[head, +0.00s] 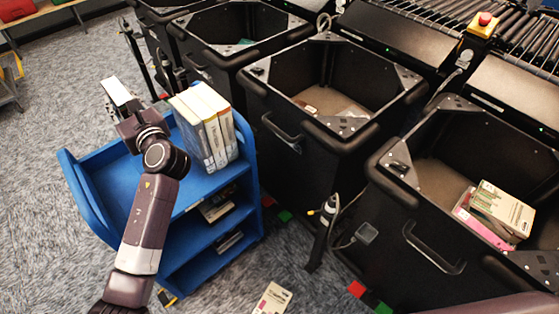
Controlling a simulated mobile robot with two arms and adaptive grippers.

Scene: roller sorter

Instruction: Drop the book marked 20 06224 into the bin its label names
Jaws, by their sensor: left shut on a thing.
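My left gripper (127,112) is over the left side of the blue cart and is shut on a thin book (117,92) with a pale cover. The book sticks up beyond the fingers, and its label cannot be read. Several upright books (206,128) with white and yellow spines stand together on the cart's top, right of the gripper. Their markings are too small to read. Black bins stand in a row to the right; the near right bin (432,258) holds several books and the middle bin (290,125) holds a few flat items. My right gripper is not in view.
The blue cart (110,165) has lower shelves with more books. A book (272,298) lies on the carpet at the bottom. A thin post (322,235) stands between two bins. A roller conveyor (420,22) with a red stop button (484,20) runs behind.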

